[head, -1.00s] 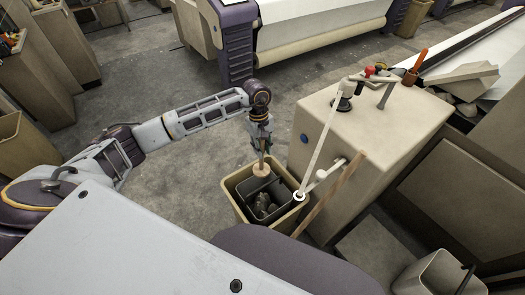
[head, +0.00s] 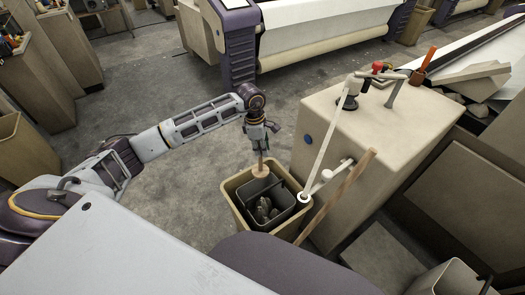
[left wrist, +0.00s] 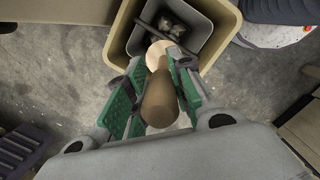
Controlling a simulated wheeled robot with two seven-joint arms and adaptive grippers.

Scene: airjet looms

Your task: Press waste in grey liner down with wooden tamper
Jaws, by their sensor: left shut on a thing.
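My left gripper (head: 259,146) is shut on the handle of the wooden tamper (head: 261,170), above the far-left rim of a tan bin. The tamper hangs upright with its round pale disc down, and its handle shows between the green finger pads in the left wrist view (left wrist: 160,100). The grey liner (head: 285,186) sits inside the tan bin (head: 233,205). Dark grey lumpy waste (head: 264,210) lies in the liner. The disc appears at the liner's edge, apart from the waste; its exact height I cannot tell. My right gripper is not in view.
A beige cabinet (head: 350,150) with a white lever arm (head: 325,150) stands right of the bin. A wooden pole (head: 340,195) leans beside the bin. A loom (head: 300,35) stands behind. Grey floor is clear left of the bin.

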